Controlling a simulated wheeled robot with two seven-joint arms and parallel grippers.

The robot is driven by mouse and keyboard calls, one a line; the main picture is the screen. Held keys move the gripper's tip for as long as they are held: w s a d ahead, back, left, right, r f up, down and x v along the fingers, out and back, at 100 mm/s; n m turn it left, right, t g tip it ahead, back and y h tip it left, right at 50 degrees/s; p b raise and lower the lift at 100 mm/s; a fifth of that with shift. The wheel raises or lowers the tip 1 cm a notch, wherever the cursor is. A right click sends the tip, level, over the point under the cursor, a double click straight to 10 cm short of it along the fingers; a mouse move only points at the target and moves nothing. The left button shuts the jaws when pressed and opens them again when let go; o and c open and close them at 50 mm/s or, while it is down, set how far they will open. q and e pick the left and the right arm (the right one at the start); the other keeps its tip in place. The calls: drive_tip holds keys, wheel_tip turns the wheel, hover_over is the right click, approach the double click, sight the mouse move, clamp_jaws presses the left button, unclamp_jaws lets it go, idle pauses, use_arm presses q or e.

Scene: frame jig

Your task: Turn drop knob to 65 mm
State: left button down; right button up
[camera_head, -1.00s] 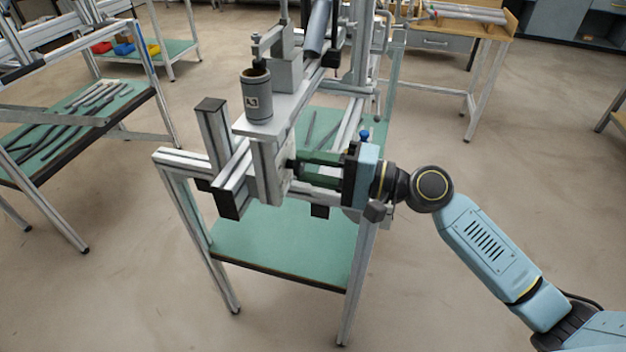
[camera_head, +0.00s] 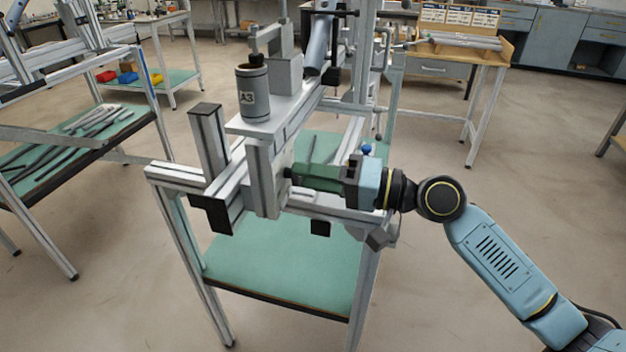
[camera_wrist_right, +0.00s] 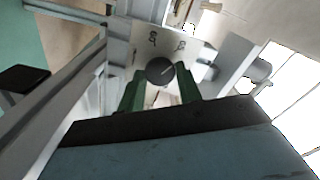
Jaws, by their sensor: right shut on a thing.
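The drop knob is a small dark round knob (camera_wrist_right: 160,70) with a pale line across its face. It sits on a light plate (camera_wrist_right: 203,62) that carries small dark marks too small to read surely. My right gripper (camera_head: 292,172) reaches from the right to the side of the jig's upright block (camera_head: 263,180). In the right wrist view its two green fingers (camera_wrist_right: 161,82) stand on either side of the knob, shut on it. In the head view the fingers hide most of the knob. My left gripper is not in view.
A grey cylinder marked A3 (camera_head: 254,92) stands on the jig's plate above the knob. Frame rails (camera_head: 215,145) lie around the gripper. A green shelf (camera_head: 285,255) is below. A table with dark bars (camera_head: 70,150) is at the left. The floor at right is clear.

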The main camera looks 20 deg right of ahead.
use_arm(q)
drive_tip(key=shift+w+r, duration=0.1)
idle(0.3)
use_arm(e)
drive_tip(key=o, duration=1)
drive_tip(key=shift+c, duration=0.2)
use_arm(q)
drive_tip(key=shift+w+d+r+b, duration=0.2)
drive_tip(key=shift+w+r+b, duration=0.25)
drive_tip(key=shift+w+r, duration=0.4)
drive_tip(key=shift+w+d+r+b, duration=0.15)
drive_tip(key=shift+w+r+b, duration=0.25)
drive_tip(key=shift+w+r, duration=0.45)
use_arm(e)
drive_tip(key=v, duration=1.3)
drive_tip(key=shift+s, duration=0.2)
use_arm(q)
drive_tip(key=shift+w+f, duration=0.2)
use_arm(e)
drive_tip(key=shift+d, duration=0.1)
